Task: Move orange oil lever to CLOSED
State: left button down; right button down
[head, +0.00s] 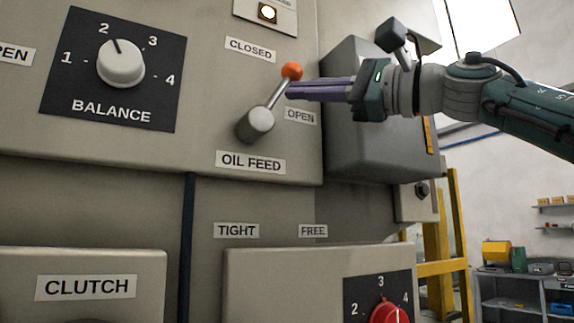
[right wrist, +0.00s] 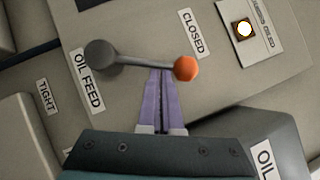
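The oil lever has an orange ball knob (head: 292,71) on a metal rod, with a round grey hub (head: 257,122) above the OIL FEED label (head: 250,162). The rod tilts up and to the right, between the CLOSED label (head: 250,49) and the OPEN label (head: 300,116). My right gripper (head: 289,90) comes in from the right, its purple fingers together and the tips at the rod just below the knob. In the right wrist view, the knob (right wrist: 186,68) lies just right of the fingertips (right wrist: 161,72), which meet or nearly meet the rod; contact is unclear. My left gripper is out of view.
A BALANCE dial (head: 121,63) is left of the lever. A lit indicator (head: 267,12) is above it. A grey box (head: 375,150) juts out behind my right gripper. A red knob (head: 388,311) and the CLUTCH panel (head: 87,287) are below.

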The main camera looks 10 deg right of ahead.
aim_at(284, 71)
jog(key=a+r+n+g+p, duration=0.1)
jog(key=r+n+g+p, duration=0.1)
jog(key=n, duration=0.1)
jog(key=shift+s+a+h+p, duration=0.3)
jog(key=shift+s+a+h, duration=0.05)
jog(key=shift+a+h, duration=0.05)
jog(key=shift+s+a+r+n+g+h+p, duration=0.15)
jog(key=shift+a+n+h+p, duration=0.1)
jog(key=shift+a+n+p, duration=0.25)
jog(key=shift+s+a+r+n+g+h+p, duration=0.15)
jog(key=shift+a+n+h+p, duration=0.15)
jog(key=shift+n, duration=0.4)
jog(key=shift+d+f, duration=0.1)
jog(key=shift+f, duration=0.05)
